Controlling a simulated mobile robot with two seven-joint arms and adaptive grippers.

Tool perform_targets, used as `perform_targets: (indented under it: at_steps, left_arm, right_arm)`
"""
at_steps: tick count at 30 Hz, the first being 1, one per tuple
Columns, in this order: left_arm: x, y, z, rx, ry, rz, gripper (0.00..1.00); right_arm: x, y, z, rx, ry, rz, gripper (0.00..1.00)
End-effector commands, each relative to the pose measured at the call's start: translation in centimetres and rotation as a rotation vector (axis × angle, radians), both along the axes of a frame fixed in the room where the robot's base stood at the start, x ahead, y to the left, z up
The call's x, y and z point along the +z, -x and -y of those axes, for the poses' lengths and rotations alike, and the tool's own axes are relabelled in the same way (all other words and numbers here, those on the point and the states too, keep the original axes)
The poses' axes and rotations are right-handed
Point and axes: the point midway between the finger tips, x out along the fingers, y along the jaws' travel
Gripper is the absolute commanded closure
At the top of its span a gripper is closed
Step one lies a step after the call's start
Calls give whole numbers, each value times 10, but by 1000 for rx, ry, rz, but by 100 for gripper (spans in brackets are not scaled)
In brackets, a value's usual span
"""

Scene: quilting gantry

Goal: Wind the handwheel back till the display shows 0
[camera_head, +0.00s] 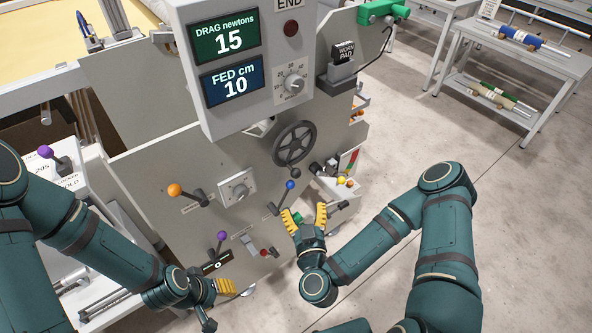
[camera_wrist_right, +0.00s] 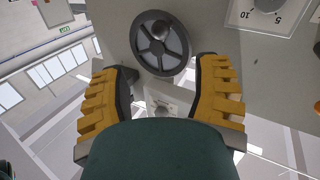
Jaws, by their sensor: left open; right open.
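The handwheel (camera_head: 293,146) is a dark spoked wheel on the grey machine panel, below the control box. Its crank knob (camera_head: 295,173) is at the bottom of the rim in the head view. The wheel also shows in the right wrist view (camera_wrist_right: 163,48), beyond my fingertips. The blue FED cm display (camera_head: 234,83) reads 10. My right gripper (camera_head: 304,216) is open and empty, below the wheel and apart from it. My left gripper (camera_head: 228,288) is low at the panel's left side, open, with no object seen in it.
A green DRAG newtons display (camera_head: 225,40) reads 15. A dial (camera_head: 293,84) sits beside the displays. Levers with orange (camera_head: 175,190), blue (camera_head: 290,185) and purple (camera_head: 222,236) knobs project from the panel. Shelves (camera_head: 520,60) stand at the back right; the floor between is clear.

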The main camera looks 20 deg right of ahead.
Motion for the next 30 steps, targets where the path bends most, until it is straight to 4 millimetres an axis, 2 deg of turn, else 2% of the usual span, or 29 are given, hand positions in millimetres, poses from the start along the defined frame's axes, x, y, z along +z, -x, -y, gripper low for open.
perform_targets:
  at_steps: [18,24,30]
  left_arm:
    - [-11,-2,0,1,-1,5,53]
    - [-14,-3,0,2,-1,7,53]
    - [-14,-3,0,2,-1,7,53]
  right_arm:
    - [-1,-108,16,0,-1,-1,37]
    - [-1,-126,18,2,-1,-1,37]
    - [-1,-130,18,4,-1,-2,37]
